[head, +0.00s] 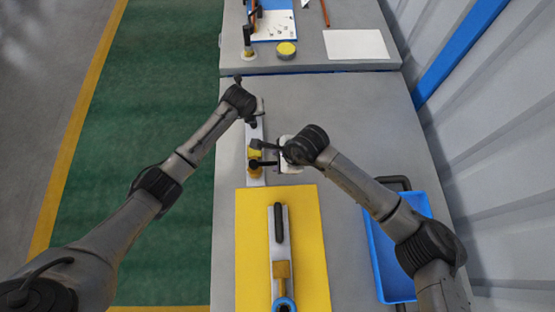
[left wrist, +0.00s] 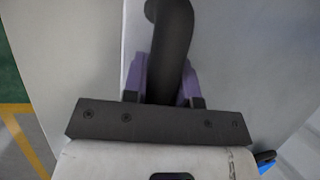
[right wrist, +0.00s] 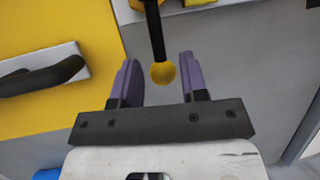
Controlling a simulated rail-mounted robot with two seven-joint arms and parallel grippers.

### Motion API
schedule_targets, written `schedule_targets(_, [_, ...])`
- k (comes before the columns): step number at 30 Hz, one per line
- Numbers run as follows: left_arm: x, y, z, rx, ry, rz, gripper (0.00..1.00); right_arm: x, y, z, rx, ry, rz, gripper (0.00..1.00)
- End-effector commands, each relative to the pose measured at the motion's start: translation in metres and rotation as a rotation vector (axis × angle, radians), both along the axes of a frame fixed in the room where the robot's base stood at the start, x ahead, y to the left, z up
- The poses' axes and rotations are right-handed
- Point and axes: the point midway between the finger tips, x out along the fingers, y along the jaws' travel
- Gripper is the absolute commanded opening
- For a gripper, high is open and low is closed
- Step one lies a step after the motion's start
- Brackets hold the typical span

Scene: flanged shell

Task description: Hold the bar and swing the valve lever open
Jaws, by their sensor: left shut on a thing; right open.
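The black bar (left wrist: 172,50) stands between the purple fingers of my left gripper (left wrist: 165,80), which is shut on it. In the head view my left gripper (head: 257,108) is at the far end of the narrow metal plate (head: 256,132), largely hiding the bar. A yellow valve body (head: 254,153) sits nearer on that plate. The valve lever, a black rod with a yellow ball tip (right wrist: 163,73), shows in the right wrist view. My right gripper (right wrist: 157,80) is open, with the ball between its spread fingers and gaps on both sides.
A blue tray (head: 383,275) lies at the right, partly under my right arm. A second table (head: 305,54) at the back holds papers and tools.

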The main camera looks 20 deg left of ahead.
Motion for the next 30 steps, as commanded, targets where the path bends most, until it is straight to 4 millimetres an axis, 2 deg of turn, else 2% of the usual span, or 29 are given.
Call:
schedule_targets(6, [0.0, 0.0, -0.001, 0.0, 0.002, 0.0, 0.0, 0.0, 0.006, -0.013, 0.0, 0.0, 0.001, 0.4])
schedule_targets(17, [0.0, 0.0, -0.001, 0.0, 0.002, 0.0, 0.0, 0.0, 0.007, -0.015, 0.0, 0.0, 0.001, 0.39])
schedule_targets(27, [0.0, 0.0, 0.0, 0.0, 0.002, 0.0, 0.0, 0.0, 0.007, -0.014, 0.0, 0.0, 0.001, 0.07])
schedule_targets(30, [0.0, 0.0, 0.0, 0.0, 0.001, 0.0, 0.0, 0.0, 0.007, -0.014, 0.0, 0.0, 0.001, 0.0])
